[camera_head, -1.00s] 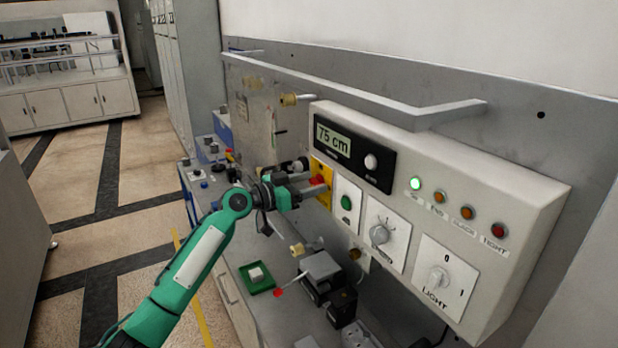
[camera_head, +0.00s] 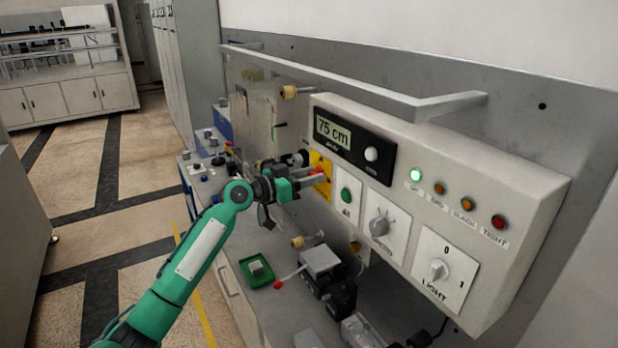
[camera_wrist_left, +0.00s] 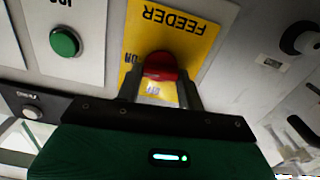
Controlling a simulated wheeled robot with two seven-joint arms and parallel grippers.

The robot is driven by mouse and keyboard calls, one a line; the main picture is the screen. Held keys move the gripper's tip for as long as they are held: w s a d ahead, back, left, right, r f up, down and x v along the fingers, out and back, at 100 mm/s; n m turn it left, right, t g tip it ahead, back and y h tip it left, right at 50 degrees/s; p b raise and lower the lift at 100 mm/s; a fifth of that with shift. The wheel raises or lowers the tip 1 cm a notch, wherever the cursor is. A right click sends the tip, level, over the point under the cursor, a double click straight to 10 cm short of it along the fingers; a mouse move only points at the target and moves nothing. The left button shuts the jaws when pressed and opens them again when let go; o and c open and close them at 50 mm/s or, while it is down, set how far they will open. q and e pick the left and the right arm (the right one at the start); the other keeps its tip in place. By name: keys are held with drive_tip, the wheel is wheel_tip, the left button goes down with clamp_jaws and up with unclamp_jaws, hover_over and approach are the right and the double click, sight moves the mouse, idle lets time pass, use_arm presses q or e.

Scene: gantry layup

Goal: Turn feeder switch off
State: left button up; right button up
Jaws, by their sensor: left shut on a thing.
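The feeder switch has a yellow plate (camera_head: 320,168) at the left end of the control panel. In the left wrist view the plate (camera_wrist_left: 200,38) reads FEEDER upside down, with ON legible by the red knob (camera_wrist_left: 160,67). My left gripper (camera_head: 316,176) has its fingers at the plate. In the left wrist view my left gripper (camera_wrist_left: 161,90) is shut on the red knob, one finger on each side. The lower part of the plate shows only partly between the fingers. My right gripper is not in view.
A green button (camera_head: 346,195), a grey dial (camera_head: 379,226) and a light switch (camera_head: 438,270) sit right of the feeder plate. A grey rail (camera_head: 400,100) runs above the panel. A green tray (camera_head: 257,283) and a black device (camera_head: 322,287) stand below.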

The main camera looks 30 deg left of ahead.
use_arm(q)
drive_tip(key=n, duration=0.8)
drive_tip(key=shift+a+n, duration=0.15)
drive_tip(key=shift+n, duration=0.25)
drive_tip(key=n+p, duration=0.1)
drive_tip(key=n, duration=0.2)
drive_tip(key=shift+w+n+p, duration=0.1)
drive_tip(key=shift+n+p, duration=0.2)
drive_tip(key=shift+p, duration=0.05)
drive_tip(key=shift+f+n+p, duration=0.15)
drive_tip(key=shift+n+p, duration=1.05)
drive_tip(key=shift+n, duration=1)
drive_tip(key=o, duration=1)
drive_tip(key=shift+f, duration=0.1)
drive_tip(key=shift+a, duration=0.1)
